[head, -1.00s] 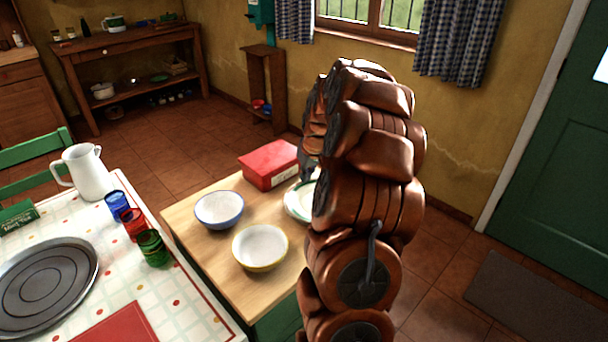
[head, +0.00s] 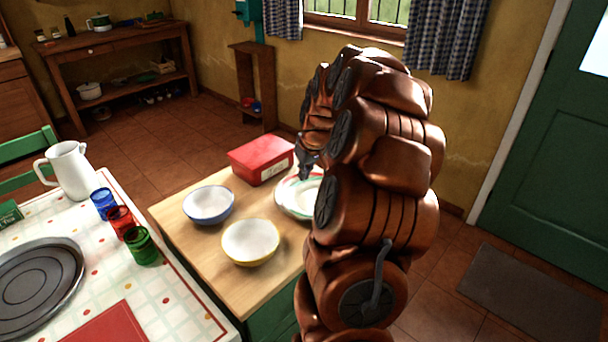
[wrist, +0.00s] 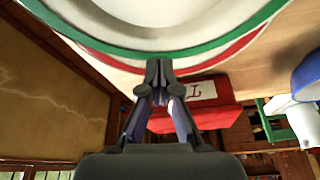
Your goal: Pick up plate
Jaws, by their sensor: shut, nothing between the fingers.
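A white plate with a green and a red band at its rim (head: 287,205) lies at the far right side of the wooden counter, partly hidden behind my arm. It fills the top of the wrist view (wrist: 165,14); I cannot tell whether the red band is a second plate underneath. My gripper (head: 304,174) is at the plate's far edge, beside the red box. In the wrist view my fingertips (wrist: 158,68) are together and empty, right at the banded rim; whether they touch it I cannot tell.
The red box (head: 262,160) stands close behind the plate. A blue-rimmed bowl (head: 208,205) and a yellow-rimmed bowl (head: 250,243) sit to its left. Coloured glasses (head: 121,221) and a white jug (head: 71,171) stand on the neighbouring table.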

